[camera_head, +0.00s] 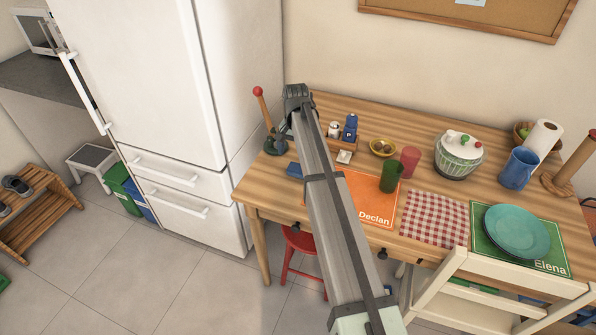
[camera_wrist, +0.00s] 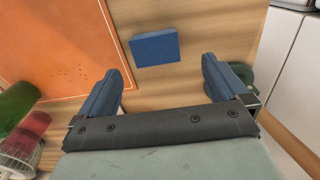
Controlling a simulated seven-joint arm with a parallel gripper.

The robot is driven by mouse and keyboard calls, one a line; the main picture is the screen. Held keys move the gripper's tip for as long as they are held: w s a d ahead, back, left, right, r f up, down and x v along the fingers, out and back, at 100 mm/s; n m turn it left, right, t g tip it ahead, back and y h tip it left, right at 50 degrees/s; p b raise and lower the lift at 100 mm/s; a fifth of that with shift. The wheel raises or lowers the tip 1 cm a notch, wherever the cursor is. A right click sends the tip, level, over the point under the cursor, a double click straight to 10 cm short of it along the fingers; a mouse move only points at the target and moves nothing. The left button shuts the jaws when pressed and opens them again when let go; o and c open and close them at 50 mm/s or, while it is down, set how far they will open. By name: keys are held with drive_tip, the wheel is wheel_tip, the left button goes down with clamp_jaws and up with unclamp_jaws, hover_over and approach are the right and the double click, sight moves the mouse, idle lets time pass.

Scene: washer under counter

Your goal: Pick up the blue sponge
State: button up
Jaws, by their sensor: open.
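The blue sponge (camera_wrist: 155,48) is a small flat block lying on the wooden table. In the wrist view it is just beyond my gripper (camera_wrist: 158,76), near the middle of the gap between the two blue-grey fingers. My gripper is open and empty, with the sponge apart from both fingers. In the head view the sponge (camera_head: 294,170) lies near the table's left end, left of the orange placemat. There my arm runs up over the table, and the gripper's fingers are hard to make out.
The orange placemat (camera_head: 374,193) lies right of the sponge. A dark green base with a red-topped post (camera_head: 258,92) stands close behind the sponge. A green cup (camera_head: 391,178) and a red cup (camera_head: 410,162) stand farther right. The white fridge (camera_head: 160,80) is left of the table.

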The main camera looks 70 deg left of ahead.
sight(298, 168)
drive_tip(key=shift+w+d+f, duration=0.1)
drive_tip(key=shift+d+f, duration=0.05)
drive_tip(key=shift+f, duration=1.45)
drive_tip(key=shift+w+d+f, duration=0.1)
drive_tip(key=shift+d+f, duration=0.05)
drive_tip(key=shift+f, duration=1.4)
drive_tip(key=c, duration=1.1)
drive_tip(key=shift+r, duration=0.15)
wheel_tip(298, 168, up, 10)
drive_tip(key=shift+f, duration=0.1)
